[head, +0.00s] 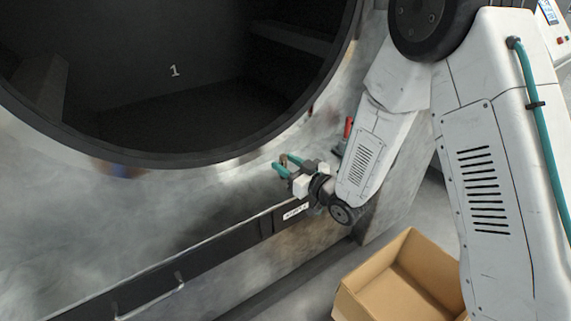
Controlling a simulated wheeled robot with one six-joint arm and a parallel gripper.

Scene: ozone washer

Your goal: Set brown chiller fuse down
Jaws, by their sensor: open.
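My gripper (285,166), with teal fingers, is open near the middle of the head view, in front of the metal face below the large round opening. A small brown piece (283,159), probably the brown chiller fuse, shows right at the fingertips. It is too small to tell whether it touches a finger or what it rests on. A black ledge (205,255) with a white label (296,211) runs below the gripper.
The dark round chamber (180,90) marked 1 fills the upper left. A red-handled part (348,127) stands behind my arm. An open, apparently empty cardboard box (350,287) is at the lower right. A bar handle (150,302) juts out at the lower left.

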